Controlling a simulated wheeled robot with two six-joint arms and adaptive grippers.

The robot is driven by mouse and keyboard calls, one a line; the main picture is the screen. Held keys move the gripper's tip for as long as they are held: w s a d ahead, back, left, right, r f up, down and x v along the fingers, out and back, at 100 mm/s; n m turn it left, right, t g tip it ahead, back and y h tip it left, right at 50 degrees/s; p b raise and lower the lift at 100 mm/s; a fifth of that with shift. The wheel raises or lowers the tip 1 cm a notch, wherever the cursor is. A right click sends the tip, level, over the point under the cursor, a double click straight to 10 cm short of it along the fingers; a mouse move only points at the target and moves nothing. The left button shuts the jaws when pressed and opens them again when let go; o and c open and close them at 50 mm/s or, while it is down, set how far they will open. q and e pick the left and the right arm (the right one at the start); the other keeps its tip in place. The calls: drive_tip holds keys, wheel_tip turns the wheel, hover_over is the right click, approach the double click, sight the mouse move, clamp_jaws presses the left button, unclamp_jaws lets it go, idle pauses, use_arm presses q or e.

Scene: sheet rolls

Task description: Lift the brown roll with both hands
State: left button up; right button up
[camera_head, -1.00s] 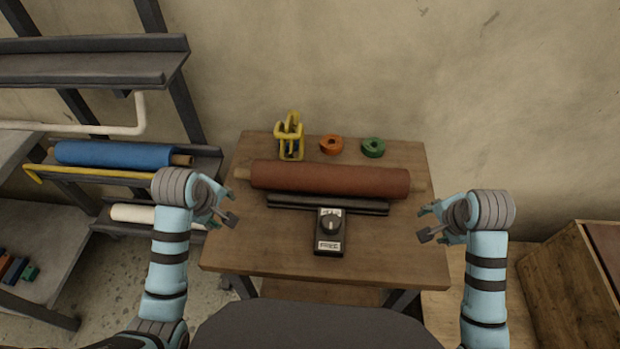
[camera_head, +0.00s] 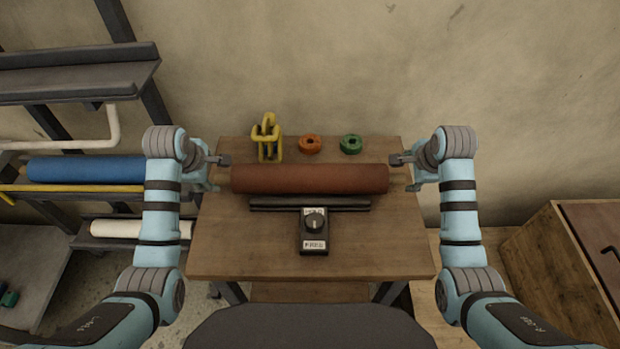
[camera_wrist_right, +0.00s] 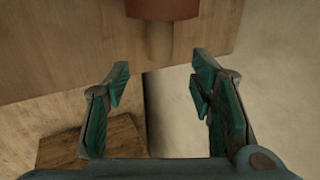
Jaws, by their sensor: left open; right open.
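The brown roll (camera_head: 309,179) lies across the wooden table (camera_head: 230,235), left to right, behind a black bar. My left gripper (camera_head: 218,172) is open at the roll's left end; its arm and fingers hide most of the core stub there. My right gripper (camera_head: 403,171) is open at the right end. In the right wrist view, the roll (camera_wrist_right: 162,8) and its pale core stub (camera_wrist_right: 160,42) show at the top. The stub lies beyond the open fingers of the right gripper (camera_wrist_right: 158,88), roughly centred between them, with no contact seen.
A black bar (camera_head: 275,204) and a box with a knob (camera_head: 314,232) lie in front of the roll. A yellow frame (camera_head: 267,140), an orange ring (camera_head: 310,144) and a green ring (camera_head: 350,144) stand behind. A rack with a blue roll (camera_head: 85,170) is left; a wooden crate (camera_head: 545,255) is right.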

sight(223, 178)
use_arm(q)
drive_tip(key=x, duration=0.7)
drive_tip(key=shift+w+f, duration=0.2)
drive_tip(key=shift+f, duration=0.15)
use_arm(e)
drive_tip(key=x, duration=0.7)
drive_tip(key=shift+w+f, duration=0.2)
drive_tip(key=shift+f, duration=0.15)
use_arm(q)
drive_tip(key=shift+d, duration=0.45)
use_arm(e)
drive_tip(key=shift+a+f, duration=0.1)
drive_tip(key=shift+a, duration=0.4)
use_arm(q)
drive_tip(key=shift+d, duration=0.2)
use_arm(e)
drive_tip(key=shift+a, duration=0.2)
use_arm(q)
drive_tip(key=shift+d, duration=0.1)
use_arm(e)
drive_tip(key=shift+a, duration=0.1)
